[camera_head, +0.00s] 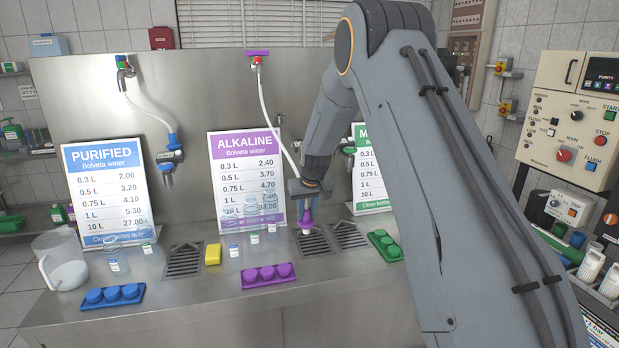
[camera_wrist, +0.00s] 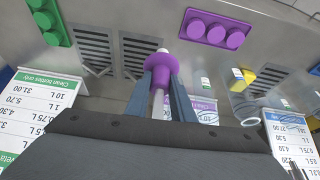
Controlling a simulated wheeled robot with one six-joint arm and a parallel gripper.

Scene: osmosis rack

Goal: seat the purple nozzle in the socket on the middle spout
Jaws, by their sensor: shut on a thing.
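My gripper (camera_head: 308,200) is shut on the purple nozzle (camera_head: 306,220) and holds it above the counter, in front of the purple ALKALINE sign's right edge. In the wrist view the nozzle (camera_wrist: 159,76) sits between the two fingers of my gripper (camera_wrist: 161,72), with a pale tip beyond them. The middle spout (camera_head: 257,63) has a purple handle on the back wall. Its white hose (camera_head: 277,125) hangs down and right to my gripper. The hose's lower end and the socket are hidden by my gripper, so I cannot tell whether the nozzle touches the socket.
Purple (camera_head: 266,276), blue (camera_head: 112,296) and green (camera_head: 384,245) cap trays lie on the counter. Clear bottles (camera_head: 232,245) and a yellow block (camera_head: 213,254) stand left of my gripper. Drain grates (camera_head: 184,260) are set in the counter. The left spout (camera_head: 168,155) hangs farther left.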

